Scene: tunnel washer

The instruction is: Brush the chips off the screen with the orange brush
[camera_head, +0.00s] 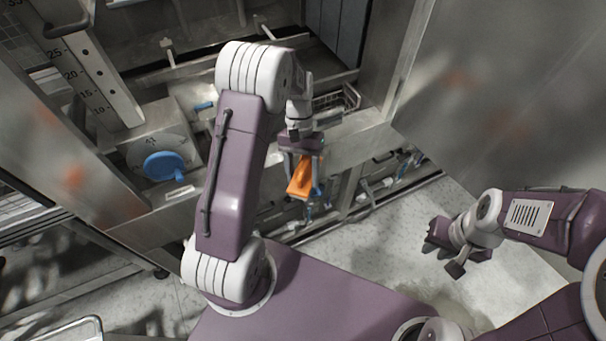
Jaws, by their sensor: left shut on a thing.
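The orange brush (300,181) hangs below my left gripper (305,163), which is shut on it in the middle of the head view. The brush is in front of the machine's metal front ledge, above the pipes and floor. My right gripper (443,259) is at the right, low over the pale floor; its fingers look apart, with nothing between them. I cannot clearly make out the screen or any chips; my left arm covers part of the machine opening.
A wire basket (338,101) sits in the machine behind the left gripper. A blue round knob (165,166) stands out at left. Pipes with blue fittings (382,183) run under the ledge. Steel panels flank the opening on both sides.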

